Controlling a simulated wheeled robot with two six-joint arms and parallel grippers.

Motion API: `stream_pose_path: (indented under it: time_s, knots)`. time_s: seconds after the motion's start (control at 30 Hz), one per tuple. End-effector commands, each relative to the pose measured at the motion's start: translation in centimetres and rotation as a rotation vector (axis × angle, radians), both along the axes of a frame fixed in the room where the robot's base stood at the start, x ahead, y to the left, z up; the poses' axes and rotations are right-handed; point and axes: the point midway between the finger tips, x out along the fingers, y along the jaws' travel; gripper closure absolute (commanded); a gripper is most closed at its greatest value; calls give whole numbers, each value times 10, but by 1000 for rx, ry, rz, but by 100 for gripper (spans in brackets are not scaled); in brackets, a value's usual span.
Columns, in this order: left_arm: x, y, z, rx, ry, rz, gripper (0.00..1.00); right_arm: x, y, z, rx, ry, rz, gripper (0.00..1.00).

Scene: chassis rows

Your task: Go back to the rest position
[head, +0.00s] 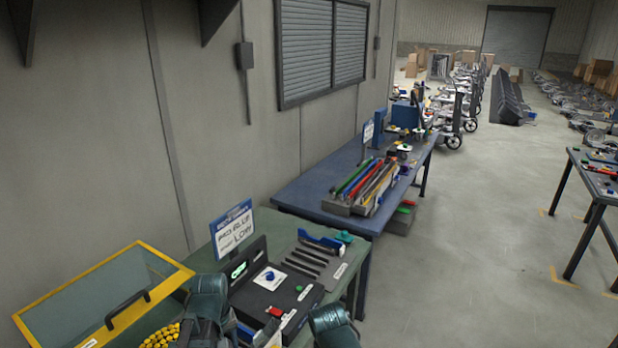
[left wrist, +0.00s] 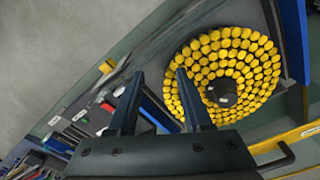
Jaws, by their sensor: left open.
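My left gripper (left wrist: 159,74) is open in the left wrist view, with its two dark fingers apart and nothing between them. A round cluster of yellow pieces with a dark hub (left wrist: 222,92) lies past the right finger. In the head view my left arm comes in at the bottom, and its fingertips are not clear there. The yellow pieces (head: 160,338) show beside it at the bottom edge. A dark teal link of mine shows at the bottom centre. My right gripper's fingers are not in view.
A green bench holds a yellow-framed clear-lidded box (head: 95,300), a black panel box (head: 270,290) and a sign (head: 233,228). A blue table (head: 300,192) with coloured rods stands beyond.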

Motion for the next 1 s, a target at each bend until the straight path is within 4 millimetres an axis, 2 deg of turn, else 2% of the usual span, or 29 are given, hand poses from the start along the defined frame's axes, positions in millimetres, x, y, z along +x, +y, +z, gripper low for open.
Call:
stream_pose_path:
  time_s: [0.03,0.33,0.4,0.7,0.83,1.0]
  knots:
    - [-8,-8,0,3,-4,-66,50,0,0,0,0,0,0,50]
    - [-40,-47,-3,24,-32,-506,50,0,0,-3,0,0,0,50]
    - [-42,-64,-25,31,-12,-539,50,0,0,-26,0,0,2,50]
    - [-74,-125,-82,75,64,-718,50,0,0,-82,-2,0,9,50]
    - [-87,-143,-98,93,90,-778,50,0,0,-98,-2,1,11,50]
    - [-94,-152,-102,105,105,-808,50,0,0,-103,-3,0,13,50]
